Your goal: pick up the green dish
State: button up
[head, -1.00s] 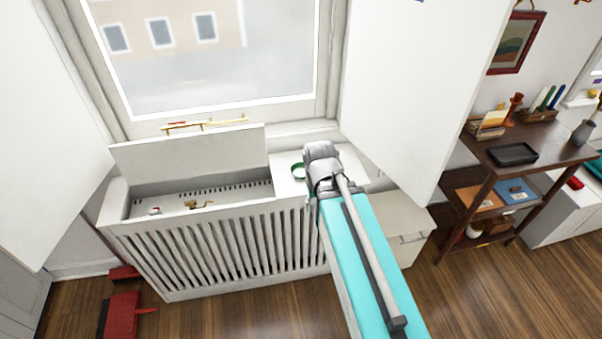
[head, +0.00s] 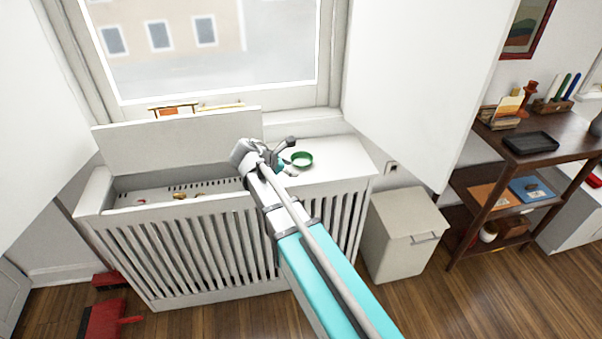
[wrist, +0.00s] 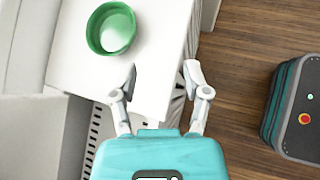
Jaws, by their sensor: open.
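The green dish (head: 302,159) is a small round bowl on the white top of the radiator cover (head: 340,158), just right of my gripper in the head view. My gripper (head: 288,158) is close beside it, over the same top. In the wrist view the green dish (wrist: 111,28) is at the upper left, with a pale inside. My gripper (wrist: 161,75) is open and empty there, its two fingers apart. The dish lies ahead and to the left of the fingers, not between them.
The raised lid (head: 180,140) of the cover stands left of my gripper, above an open compartment with small items. A white lidded bin (head: 402,235) is on the floor at right. A dark shelf (head: 550,155) stands farther right. The window is behind.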

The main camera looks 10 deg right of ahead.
jog(key=w+a+n+t+h+b, duration=0.2)
jog(key=w+a+n+t+b, duration=0.1)
jog(key=w+a+n, duration=0.3)
jog(key=shift+a+f+n+h+b, duration=0.3)
jog(key=shift+a+f+n+b, duration=0.1)
jog(key=shift+n+b, duration=0.45)
jog(key=shift+w+d, duration=0.1)
jog(key=b, duration=0.3)
send_near(298, 154)
jog(key=shift+x, duration=1.2)
jog(key=shift+w+d+f, duration=0.15)
jog(key=shift+d+f, duration=0.05)
jog(key=shift+d, duration=0.25)
jog(key=shift+b+x, duration=0.9)
jog(key=shift+x, duration=1.75)
jog(key=shift+w+a+r, duration=0.1)
jog(key=shift+c, duration=0.3)
